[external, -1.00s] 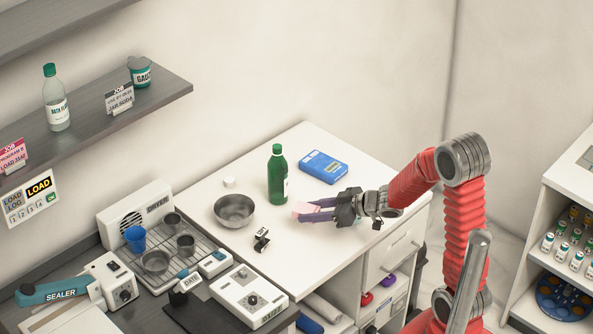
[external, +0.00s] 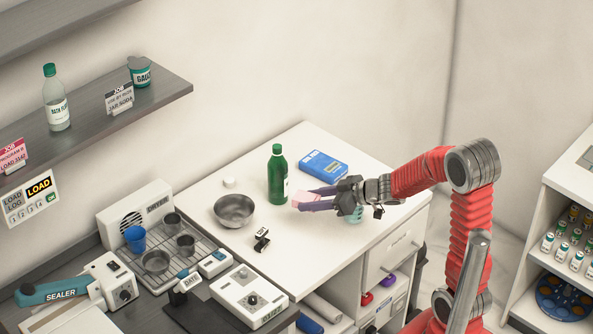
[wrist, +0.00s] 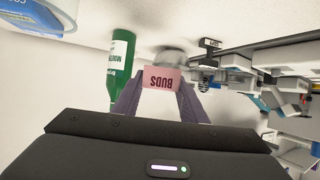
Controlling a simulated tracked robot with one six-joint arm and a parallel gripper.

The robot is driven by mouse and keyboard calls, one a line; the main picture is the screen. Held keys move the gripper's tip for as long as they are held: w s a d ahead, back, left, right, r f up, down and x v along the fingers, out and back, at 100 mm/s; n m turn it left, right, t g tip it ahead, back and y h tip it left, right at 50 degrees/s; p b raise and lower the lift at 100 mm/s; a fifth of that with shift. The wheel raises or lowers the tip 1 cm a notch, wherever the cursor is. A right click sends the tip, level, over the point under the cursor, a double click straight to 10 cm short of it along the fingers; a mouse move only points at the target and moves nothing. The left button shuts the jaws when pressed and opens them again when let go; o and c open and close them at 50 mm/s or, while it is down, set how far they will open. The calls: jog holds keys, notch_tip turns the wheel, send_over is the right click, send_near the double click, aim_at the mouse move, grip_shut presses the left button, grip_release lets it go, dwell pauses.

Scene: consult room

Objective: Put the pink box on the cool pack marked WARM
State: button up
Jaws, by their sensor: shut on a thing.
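The small pink box (external: 305,198) is between the fingertips of my gripper (external: 308,201), which is shut on it above the white counter. In the wrist view the pink box (wrist: 161,78) reads BUDS upside down, held between the two purple-grey fingers (wrist: 160,95). A flat blue pack (external: 324,167) with a pale label lies at the counter's back, behind and apart from my gripper. Its print is too small to read, so I cannot confirm WARM.
A green bottle (external: 277,175) stands close behind the fingers. A steel bowl (external: 234,210) is to the left. A teal item (external: 352,216) shows partly below my wrist. A blue-and-white edge (wrist: 40,18) shows in the wrist view. The counter's front right (external: 340,245) is clear.

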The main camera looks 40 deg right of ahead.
jog(key=shift+d, duration=0.15)
jog(key=shift+d+f, duration=0.25)
jog(key=shift+d, duration=0.05)
jog(key=w+d, duration=0.4)
jog(key=d, duration=0.3)
jog(key=w+d, duration=0.5)
jog(key=d, duration=0.2)
jog(key=w+d, duration=0.4)
jog(key=d, duration=0.3)
jog(key=shift+w+d+r, duration=0.1)
jog(key=shift+w+d, duration=0.2)
jog(key=shift+d, duration=0.05)
jog(key=r, duration=0.1)
jog(key=w+d+r, duration=0.1)
jog(key=w+r, duration=0.1)
jog(key=shift+w+d+r, duration=0.2)
jog(key=shift+d+r, duration=0.05)
jog(key=shift+r, duration=0.15)
jog(key=shift+f, duration=0.1)
